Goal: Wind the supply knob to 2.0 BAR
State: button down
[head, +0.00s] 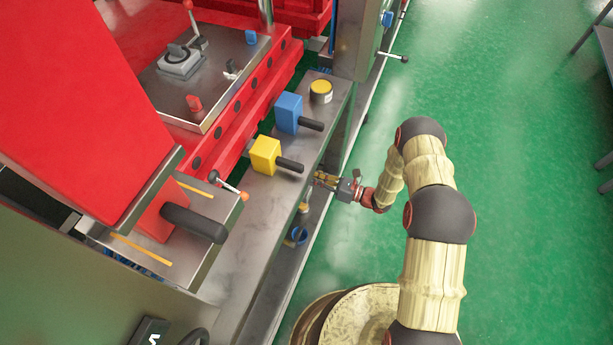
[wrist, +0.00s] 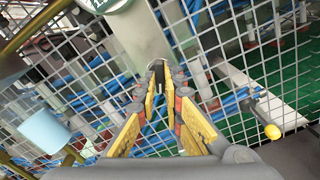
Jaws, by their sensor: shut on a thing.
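My gripper (head: 325,181) is at the side of the machine, just below the edge of the steel shelf in the head view. In the wrist view its yellow fingers (wrist: 163,80) are shut on a small part at the end of a pale grey cylinder (wrist: 138,32). I take this part for the supply knob; the fingertips hide most of it. A round pale face with dark print (wrist: 103,4), perhaps a gauge, is cut off by the top edge. Its reading cannot be made out. The knob cannot be made out in the head view.
A steel shelf (head: 255,205) carries a yellow block (head: 265,156) and a blue block (head: 289,112) with black handles. In the wrist view, wire mesh and blue hoses lie behind, with a yellow-tipped lever (wrist: 272,131) at right. Green floor (head: 520,180) is free at right.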

jog(key=shift+s+f+m, duration=0.1)
jog(key=shift+m, duration=0.7)
jog(key=m, duration=0.4)
jog(key=shift+m, duration=0.4)
jog(key=m, duration=0.4)
jog(key=shift+m, duration=0.4)
jog(key=c, duration=1.8)
grip_release()
jog(key=shift+c, duration=0.2)
